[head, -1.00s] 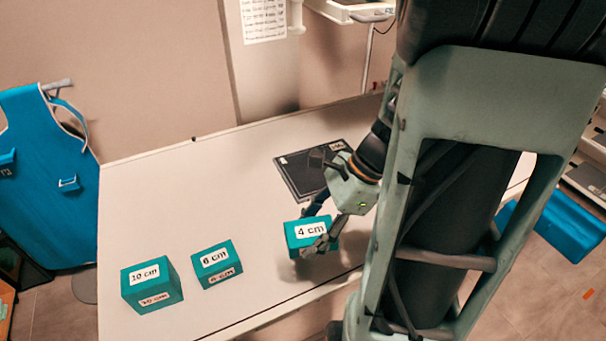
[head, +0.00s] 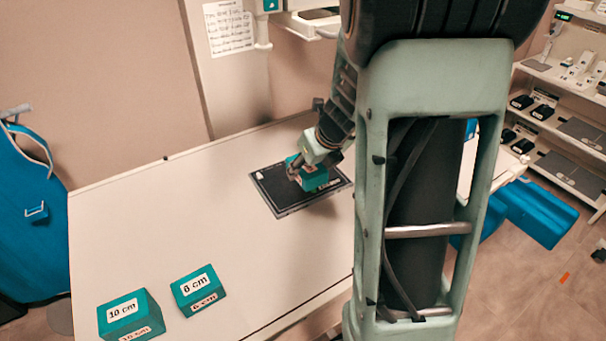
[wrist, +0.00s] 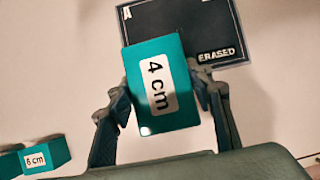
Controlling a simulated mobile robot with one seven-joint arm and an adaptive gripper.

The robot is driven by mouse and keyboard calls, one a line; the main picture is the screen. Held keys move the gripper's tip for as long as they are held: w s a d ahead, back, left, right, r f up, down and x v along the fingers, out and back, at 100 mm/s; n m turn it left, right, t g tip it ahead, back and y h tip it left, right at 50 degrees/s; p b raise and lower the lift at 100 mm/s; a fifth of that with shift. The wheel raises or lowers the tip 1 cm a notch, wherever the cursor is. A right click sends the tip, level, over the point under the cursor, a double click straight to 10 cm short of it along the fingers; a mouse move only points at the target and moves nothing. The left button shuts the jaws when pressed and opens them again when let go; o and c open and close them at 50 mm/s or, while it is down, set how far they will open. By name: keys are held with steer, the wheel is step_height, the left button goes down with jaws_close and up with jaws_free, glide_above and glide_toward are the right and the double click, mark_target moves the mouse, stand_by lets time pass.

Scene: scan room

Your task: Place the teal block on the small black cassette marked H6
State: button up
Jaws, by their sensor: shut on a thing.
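The teal block labelled 4 cm (head: 318,182) is between the fingers of my gripper (head: 308,170), over the right part of a flat black cassette (head: 283,203) on the table. In the wrist view my gripper (wrist: 163,95) is shut on the block (wrist: 140,60), label towards the camera. Whether the block touches the cassette cannot be told.
Teal blocks labelled 10 cm (head: 130,318) and 6 cm (head: 198,290) stand at the table's front left. The table (head: 200,220) is clear between them and the cassette. Shelves at the right hold small black items (head: 543,111) and dark flat panels (head: 583,134).

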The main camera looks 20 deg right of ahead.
steer(key=w+d+f, duration=0.1)
steer(key=w+f, duration=0.2)
steer(key=w, duration=0.1)
steer(key=w+d+f, duration=0.1)
steer(key=w+f, duration=0.2)
steer(key=w, duration=0.1)
steer(key=w+f, duration=0.3)
steer(key=w, duration=0.1)
steer(key=shift+w+d, duration=0.15)
steer(key=shift+d, duration=0.25)
steer(key=shift+w+f, duration=0.15)
steer(key=shift+f, duration=0.1)
steer(key=shift+f+b, duration=0.35)
steer(key=shift+f, duration=1.2)
steer(key=shift+f, duration=0.2)
steer(key=o, duration=1.4)
steer(key=shift+r, duration=0.1)
